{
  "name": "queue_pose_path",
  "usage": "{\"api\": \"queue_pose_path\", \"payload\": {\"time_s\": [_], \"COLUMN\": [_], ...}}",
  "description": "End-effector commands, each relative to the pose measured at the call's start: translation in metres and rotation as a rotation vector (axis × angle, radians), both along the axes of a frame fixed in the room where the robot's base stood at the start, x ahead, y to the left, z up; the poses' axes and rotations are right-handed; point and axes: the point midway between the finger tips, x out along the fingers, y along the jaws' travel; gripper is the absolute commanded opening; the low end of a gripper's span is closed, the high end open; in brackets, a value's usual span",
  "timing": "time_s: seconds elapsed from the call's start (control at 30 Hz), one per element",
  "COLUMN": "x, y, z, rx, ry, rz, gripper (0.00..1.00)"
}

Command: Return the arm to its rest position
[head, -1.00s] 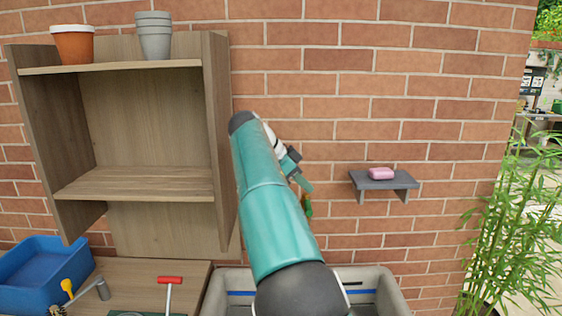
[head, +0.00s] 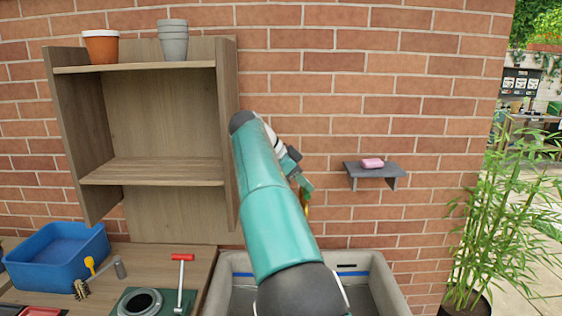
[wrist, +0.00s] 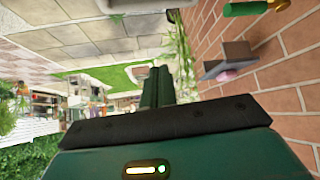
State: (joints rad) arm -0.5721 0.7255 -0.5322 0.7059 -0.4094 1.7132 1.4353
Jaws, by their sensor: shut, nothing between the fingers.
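My arm reaches up and forward in the head view, its teal links rising in front of the brick wall. My gripper (head: 304,184) shows small behind the arm's right side, in front of the wall and left of the small wall shelf. In the wrist view my gripper (wrist: 158,72) has its two green fingers side by side, shut and empty. Part of the wrist is hidden behind the arm in the head view.
A wooden shelf unit (head: 228,140) with pots stands close left of my arm. A grey sink (head: 372,268) lies below. A wall shelf (head: 378,171) holds pink soap (head: 372,162). The bench (head: 205,262) carries a blue tub (head: 60,258) and tools. A plant (head: 480,230) stands right.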

Motion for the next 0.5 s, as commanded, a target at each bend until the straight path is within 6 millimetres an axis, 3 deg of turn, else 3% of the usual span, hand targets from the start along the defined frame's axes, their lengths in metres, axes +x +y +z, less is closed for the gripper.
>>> {"api": "queue_pose_path", "payload": {"time_s": [0.13,0.5], "x": [0.002,-0.019], "y": [0.000,-0.056], "z": [-0.002,0.006], "rx": [0.000,0.120], "ry": [0.001,0.106], "rz": [0.000,0.117], "gripper": [0.00,0.00]}}
